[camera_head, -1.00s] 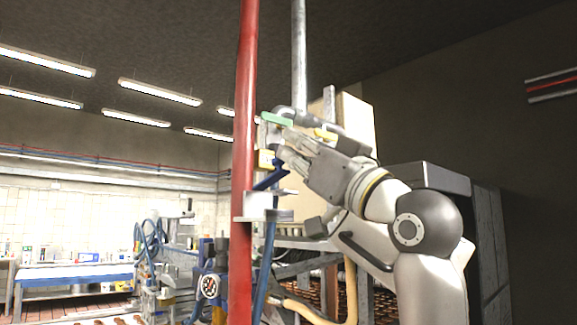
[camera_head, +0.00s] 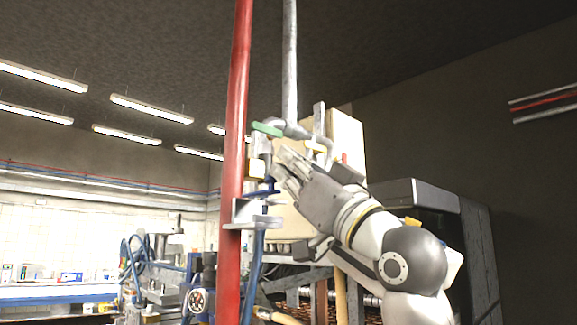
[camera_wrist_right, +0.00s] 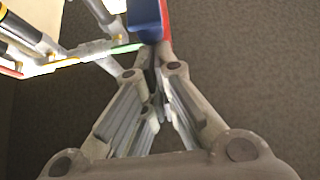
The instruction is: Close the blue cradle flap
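The blue cradle flap (camera_head: 262,187) sits just right of the red vertical pipe, above a grey bracket (camera_head: 250,213). In the head view, my right gripper (camera_head: 278,167) is close above and to the right of it, and its fingers partly cover that area. In the right wrist view, my right gripper's fingers (camera_wrist_right: 156,54) converge with their tips together. A blue piece (camera_wrist_right: 147,20), likely the flap, is just beyond them, with red behind it. I cannot tell whether they touch. No part of the flap shows between the fingers. My left gripper is not in view.
The red pipe (camera_head: 236,120) stands close left of the gripper. A green-handled lever (camera_head: 267,129) and a grey pipe (camera_head: 290,70) are just above. A cream box (camera_head: 345,140) is behind. A blue hose (camera_head: 256,275) hangs below the bracket.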

